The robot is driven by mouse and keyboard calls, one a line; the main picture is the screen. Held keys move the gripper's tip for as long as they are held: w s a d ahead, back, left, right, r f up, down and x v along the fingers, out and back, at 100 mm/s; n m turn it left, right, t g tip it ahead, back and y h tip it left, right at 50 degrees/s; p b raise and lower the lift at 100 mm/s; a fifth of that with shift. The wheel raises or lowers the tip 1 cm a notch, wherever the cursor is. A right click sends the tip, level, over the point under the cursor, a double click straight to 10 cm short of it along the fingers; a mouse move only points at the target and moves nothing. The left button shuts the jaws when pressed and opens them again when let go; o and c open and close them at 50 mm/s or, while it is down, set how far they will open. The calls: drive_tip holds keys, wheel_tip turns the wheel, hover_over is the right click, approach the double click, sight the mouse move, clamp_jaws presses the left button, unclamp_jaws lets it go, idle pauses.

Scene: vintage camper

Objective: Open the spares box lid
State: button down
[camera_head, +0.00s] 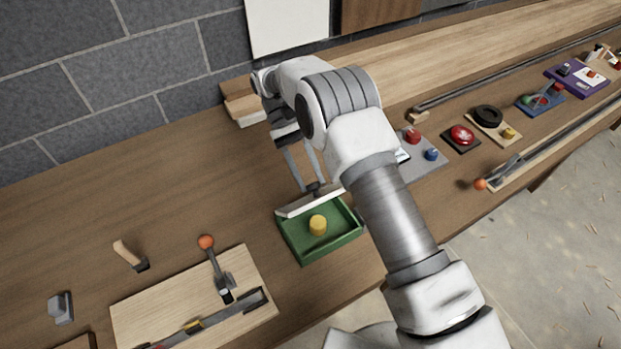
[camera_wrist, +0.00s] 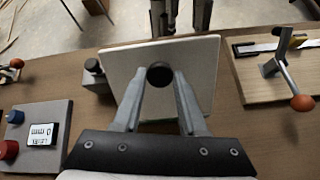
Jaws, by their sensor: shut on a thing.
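The spares box is a green open-topped tray (camera_head: 335,243) on the bench, with a yellow cylinder (camera_head: 318,225) inside. Its pale lid (camera_head: 300,207) stands tilted up along the back side of the box, leaving the inside open to view. In the wrist view the lid (camera_wrist: 200,62) is a flat pale panel with a dark round knob (camera_wrist: 160,74). My gripper (camera_head: 314,187) is shut on that knob; its two fingers also show in the wrist view (camera_wrist: 160,82), one on each side of it. The box interior is hidden in the wrist view.
A wooden board with an orange-tipped lever (camera_head: 207,242) lies left of the box. A grey panel with red and blue knobs (camera_head: 431,155) is close on its right, partly behind my arm. A wooden-handled tool (camera_head: 128,254) lies farther left. Bare bench lies behind the box.

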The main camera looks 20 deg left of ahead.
drive_tip(key=shift+w+a, duration=0.1)
idle(0.3)
drive_tip(key=shift+c, duration=2.3)
unclamp_jaws()
drive_tip(key=w+d+r+b, duration=0.1)
drive_tip(key=d+r+b, duration=0.1)
drive_tip(key=d+r, duration=0.9)
drive_tip(key=shift+w+d, duration=0.3)
drive_tip(key=shift+w, duration=0.1)
